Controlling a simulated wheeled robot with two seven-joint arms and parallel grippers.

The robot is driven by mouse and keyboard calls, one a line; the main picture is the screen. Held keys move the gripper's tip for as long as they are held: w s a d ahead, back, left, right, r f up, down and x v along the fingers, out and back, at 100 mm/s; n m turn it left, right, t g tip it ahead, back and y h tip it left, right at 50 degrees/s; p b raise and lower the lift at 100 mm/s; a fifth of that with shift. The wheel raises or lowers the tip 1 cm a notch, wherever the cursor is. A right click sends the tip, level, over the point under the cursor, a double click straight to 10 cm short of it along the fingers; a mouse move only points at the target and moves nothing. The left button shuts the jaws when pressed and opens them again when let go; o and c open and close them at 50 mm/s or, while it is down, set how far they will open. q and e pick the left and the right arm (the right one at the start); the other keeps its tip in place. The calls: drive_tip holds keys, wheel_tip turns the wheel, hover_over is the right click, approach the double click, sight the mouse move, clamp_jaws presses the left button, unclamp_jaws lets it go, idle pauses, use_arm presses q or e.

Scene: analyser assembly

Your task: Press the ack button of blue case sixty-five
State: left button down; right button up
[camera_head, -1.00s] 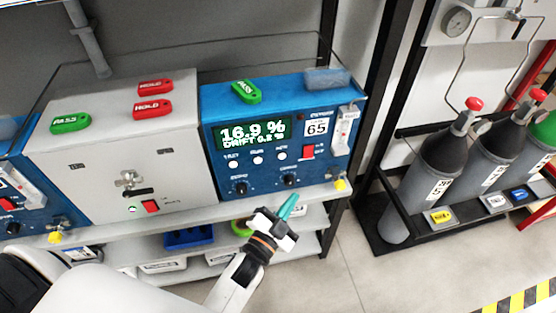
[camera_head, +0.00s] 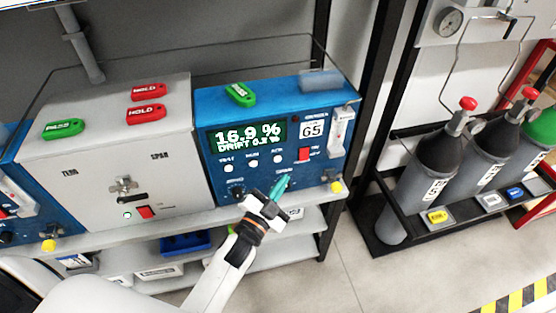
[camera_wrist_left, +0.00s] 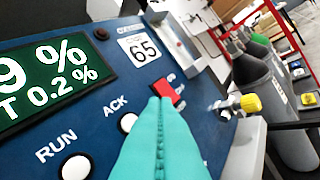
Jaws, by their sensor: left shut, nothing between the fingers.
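The blue case sixty-five (camera_head: 222,181) stands on the shelf. Its green display (camera_head: 246,135) reads 16.9 % and DRIFT 0.2 %. The white ACK button (camera_head: 277,159) is the rightmost of a row of white buttons under the display. In the left wrist view the ACK button (camera_wrist_left: 128,122) sits just left of the teal fingers, partly beside their edge, with the RUN button (camera_wrist_left: 76,167) lower left. My left gripper (camera_head: 284,183) is shut and empty, its fingertips in front of the panel below the ACK button. Whether they touch the panel I cannot tell. My right gripper is not in view.
A red switch (camera_head: 304,154) lies right of the ACK button; it also shows near the fingertips in the left wrist view (camera_wrist_left: 165,92). A grey case (camera_head: 100,170) with tags on top stands left. Gas cylinders (camera_head: 430,165) stand right.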

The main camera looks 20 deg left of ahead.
sight(281, 158)
use_arm(q)
drive_tip(key=shift+w+a, duration=0.55)
drive_tip(key=shift+w, duration=0.3)
drive_tip(key=shift+w+a, duration=0.55)
drive_tip(key=shift+w, duration=0.25)
idle(0.8)
drive_tip(key=shift+w+a, duration=0.25)
drive_tip(key=shift+w, duration=0.1)
drive_tip(key=shift+w+a, duration=0.25)
drive_tip(key=shift+w, duration=0.1)
idle(0.7)
drive_tip(key=shift+s, duration=0.1)
drive_tip(key=shift+s+d, duration=0.5)
drive_tip(key=shift+s, duration=0.15)
drive_tip(key=s+d, duration=0.1)
drive_tip(key=s, duration=0.1)
drive_tip(key=s+d+p, duration=0.1)
drive_tip(key=s, duration=0.1)
drive_tip(key=shift+d, duration=0.4)
